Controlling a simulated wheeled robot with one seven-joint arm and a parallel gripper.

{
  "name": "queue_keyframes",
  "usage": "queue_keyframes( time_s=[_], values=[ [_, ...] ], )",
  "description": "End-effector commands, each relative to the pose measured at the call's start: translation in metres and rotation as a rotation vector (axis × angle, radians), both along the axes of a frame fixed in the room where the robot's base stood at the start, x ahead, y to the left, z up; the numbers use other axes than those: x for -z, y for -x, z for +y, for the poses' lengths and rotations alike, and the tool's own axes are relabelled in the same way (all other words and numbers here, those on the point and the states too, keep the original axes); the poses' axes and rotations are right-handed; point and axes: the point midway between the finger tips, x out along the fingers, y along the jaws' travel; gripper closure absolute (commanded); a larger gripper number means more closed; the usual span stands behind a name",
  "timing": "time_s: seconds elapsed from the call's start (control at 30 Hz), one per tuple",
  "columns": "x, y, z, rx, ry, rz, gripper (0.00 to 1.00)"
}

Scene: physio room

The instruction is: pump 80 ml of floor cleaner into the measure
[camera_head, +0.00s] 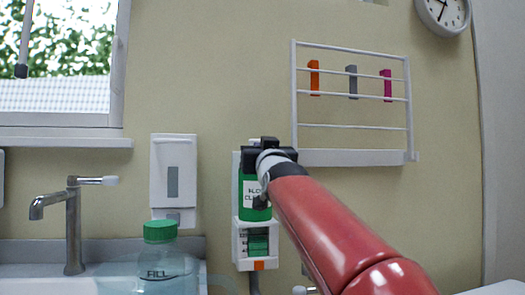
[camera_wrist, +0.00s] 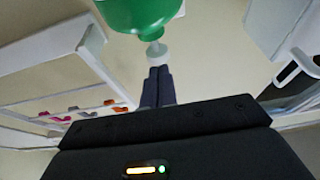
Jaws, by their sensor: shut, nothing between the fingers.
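The green floor cleaner bottle (camera_head: 247,188) stands in a white wall holder, its label partly covered by my arm. In the wrist view the green bottle (camera_wrist: 138,12) is at the top edge with a small white nozzle (camera_wrist: 157,52). My gripper (camera_wrist: 159,70) is shut and empty, its fingertips at the nozzle; I cannot tell whether they touch it. In the head view my black gripper (camera_head: 262,202) is in front of the bottle. I cannot clearly make out the measure; a faint clear rim (camera_head: 215,284) shows at the bottom edge.
A clear bottle with a green cap (camera_head: 160,231), marked FILL, stands by the sink. A tap (camera_head: 73,225) is at the left. A white dispenser (camera_head: 173,160) and a wire rack (camera_head: 352,128) with coloured clips are on the wall. A white panel with an orange tab (camera_head: 259,265) is below the cleaner.

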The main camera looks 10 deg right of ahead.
Motion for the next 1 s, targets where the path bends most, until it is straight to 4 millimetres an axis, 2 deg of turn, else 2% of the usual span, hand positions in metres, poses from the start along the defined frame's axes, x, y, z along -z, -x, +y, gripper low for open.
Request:
queue_keyframes(
  time_s=[0.07,0.2,0.3,1.0],
  values=[
    [-0.002,0.010,0.000,0.001,0.001,-0.003,1.00],
    [0.007,0.027,0.001,0.002,0.002,-0.007,1.00],
    [0.008,0.034,0.002,0.001,0.003,-0.007,1.00],
    [0.008,0.037,0.002,0.001,0.002,-0.008,1.00]
  ],
)
